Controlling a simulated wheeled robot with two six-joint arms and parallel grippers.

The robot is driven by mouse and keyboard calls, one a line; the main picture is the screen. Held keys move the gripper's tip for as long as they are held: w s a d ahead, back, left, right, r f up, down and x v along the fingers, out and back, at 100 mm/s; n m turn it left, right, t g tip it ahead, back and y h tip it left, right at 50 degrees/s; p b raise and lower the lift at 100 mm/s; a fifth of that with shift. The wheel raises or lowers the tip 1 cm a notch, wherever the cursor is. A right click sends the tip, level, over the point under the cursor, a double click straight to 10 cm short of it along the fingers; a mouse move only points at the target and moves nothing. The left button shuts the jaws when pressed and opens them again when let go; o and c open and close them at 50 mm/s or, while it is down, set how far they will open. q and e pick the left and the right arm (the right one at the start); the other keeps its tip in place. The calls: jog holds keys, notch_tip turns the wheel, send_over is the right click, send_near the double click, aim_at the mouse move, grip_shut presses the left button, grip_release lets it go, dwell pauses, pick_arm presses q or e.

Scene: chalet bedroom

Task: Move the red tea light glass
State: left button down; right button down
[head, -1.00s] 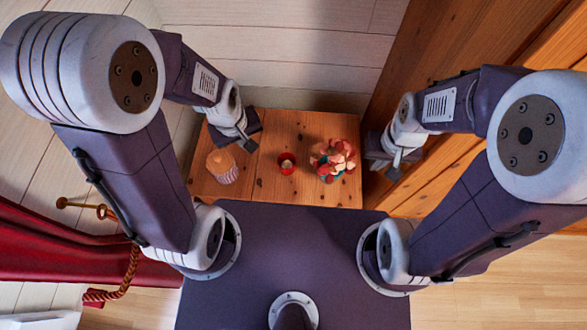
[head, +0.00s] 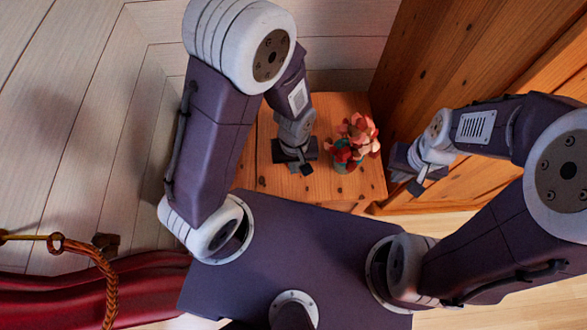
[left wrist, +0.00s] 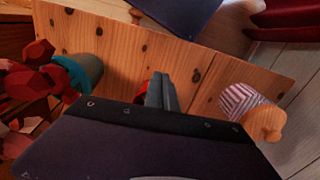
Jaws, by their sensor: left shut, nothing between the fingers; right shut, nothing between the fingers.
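The red tea light glass (left wrist: 145,87) shows only as a sliver of red beside my left gripper's fingers in the left wrist view. The fingers hide most of it, and in the head view my left gripper and wrist cover it. My left gripper (head: 306,169) is shut and empty, above the wooden table top close to the glass; I cannot tell whether it touches it. It also shows in the left wrist view (left wrist: 163,92). My right gripper (head: 416,188) is shut and empty, off the table's right side.
The wooden table (head: 282,181) also holds a red-leaved plant in a teal pot (head: 347,160), just right of my left gripper. A striped jar with a rounded tan top (left wrist: 243,102) stands near the table's other side. A wooden panel (head: 455,55) rises at the right.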

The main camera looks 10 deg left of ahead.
pick_arm(q)
notch_tip(320, 180, down, 10)
jog(key=b, duration=0.5)
jog(key=w, duration=0.1)
jog(key=w+a, duration=0.1)
jog(key=w, duration=0.1)
jog(key=shift+b, duration=0.4)
jog(key=shift+w+a, duration=0.15)
jog(key=shift+w, duration=0.25)
jog(key=shift+r, duration=0.1)
jog(key=shift+w, duration=0.1)
jog(key=w+a+p, duration=0.1)
jog(key=w, duration=0.1)
jog(key=w+a+p, duration=0.1)
jog(key=w, duration=0.2)
jog(key=w+p, duration=0.1)
jog(key=w, duration=0.1)
jog(key=shift+w+a+r, duration=0.2)
jog(key=shift+w+a, duration=0.2)
jog(key=w+a, duration=0.1)
jog(key=w, duration=0.2)
jog(key=w+a, duration=0.1)
jog(key=w, duration=0.2)
jog(key=w+a+p, duration=0.1)
jog(key=w, duration=0.2)
jog(key=shift+f, duration=0.2)
jog(key=shift+s, duration=0.1)
